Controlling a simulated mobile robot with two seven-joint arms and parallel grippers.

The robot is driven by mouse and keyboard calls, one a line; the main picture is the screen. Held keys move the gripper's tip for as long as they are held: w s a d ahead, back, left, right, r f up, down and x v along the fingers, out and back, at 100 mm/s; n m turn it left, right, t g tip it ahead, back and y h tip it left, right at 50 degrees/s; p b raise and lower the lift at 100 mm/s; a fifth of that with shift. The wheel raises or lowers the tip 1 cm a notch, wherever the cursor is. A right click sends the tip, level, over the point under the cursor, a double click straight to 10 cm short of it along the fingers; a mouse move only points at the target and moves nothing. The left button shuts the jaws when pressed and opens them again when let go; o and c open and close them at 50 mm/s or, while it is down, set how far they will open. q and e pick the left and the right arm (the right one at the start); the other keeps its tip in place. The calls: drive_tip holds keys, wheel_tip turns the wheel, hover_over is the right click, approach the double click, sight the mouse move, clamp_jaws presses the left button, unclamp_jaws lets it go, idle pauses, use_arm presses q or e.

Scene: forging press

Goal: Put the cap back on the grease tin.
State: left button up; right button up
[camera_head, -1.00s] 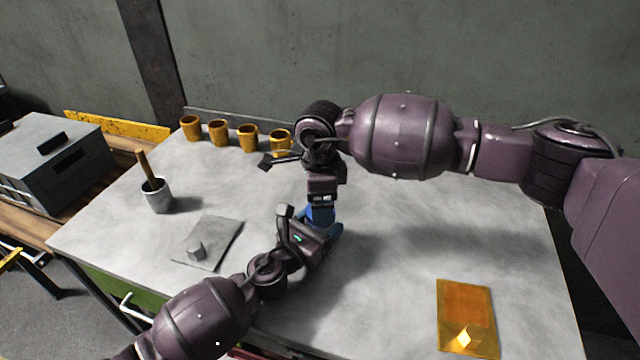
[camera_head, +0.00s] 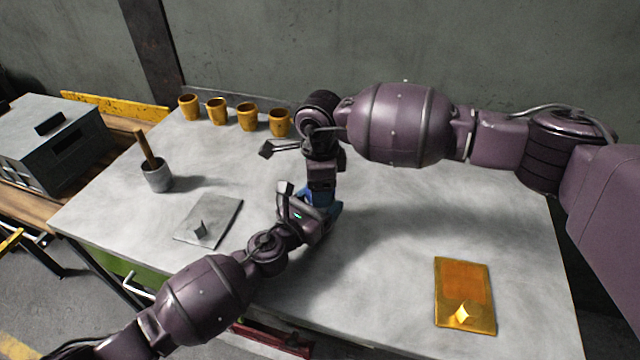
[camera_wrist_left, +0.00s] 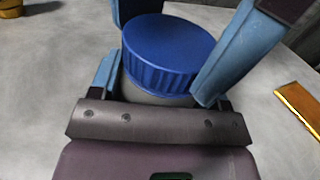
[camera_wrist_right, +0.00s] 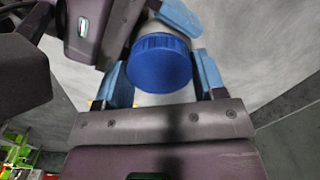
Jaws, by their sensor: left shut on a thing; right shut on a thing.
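The grease tin's ribbed blue cap (camera_wrist_left: 170,52) is at the top of the grey tin body (camera_wrist_left: 150,97) in the left wrist view. I cannot tell whether it is fully seated. My left gripper (camera_head: 328,216) is shut on the tin body, low on the bench in the head view. My right gripper (camera_head: 321,195) comes from above and is shut on the cap, its blue fingers on either side. The cap also shows between these fingers in the right wrist view (camera_wrist_right: 160,63). In the head view the grippers hide most of the tin and cap.
Several orange cups (camera_head: 247,117) stand along the bench's back edge. A grey pot (camera_head: 157,176) with a wooden handle, a grey plate (camera_head: 225,210) with a small block and an orange-gold plate (camera_head: 465,280) lie around the arms. The bench's right middle is clear.

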drive_tip(key=o, duration=1.1)
wheel_tip(320, 180, up, 12)
use_arm(q)
drive_tip(key=o, duration=1.8)
